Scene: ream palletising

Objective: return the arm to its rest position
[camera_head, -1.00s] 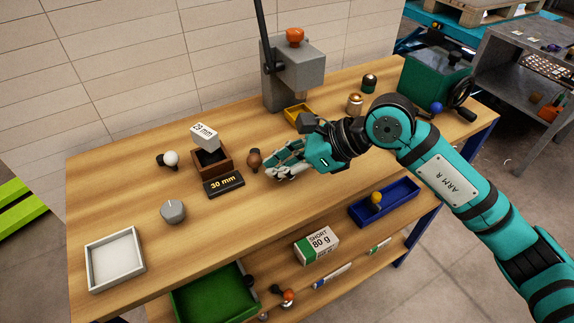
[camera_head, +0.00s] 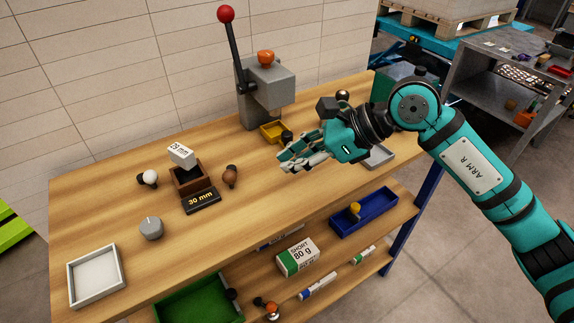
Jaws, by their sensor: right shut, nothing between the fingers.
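My right arm (camera_head: 470,165), teal with black joints and marked ARM R, comes in from the right side. My right gripper (camera_head: 284,163) is over the right half of the wooden bench, pointing left. Its fingers are shut with nothing held between them. It is apart from the brown-headed stamp to its left and in front of the yellow tray. The arm hides part of the bench's right end. My left gripper does not show.
A grey press (camera_head: 265,92) with a red-knobbed lever stands behind the gripper. A wooden box (camera_head: 190,181), a grey knob (camera_head: 151,228) and a white tray (camera_head: 121,262) are left. A blue tray (camera_head: 378,209) and a paper ream (camera_head: 297,257) lie on the shelf below.

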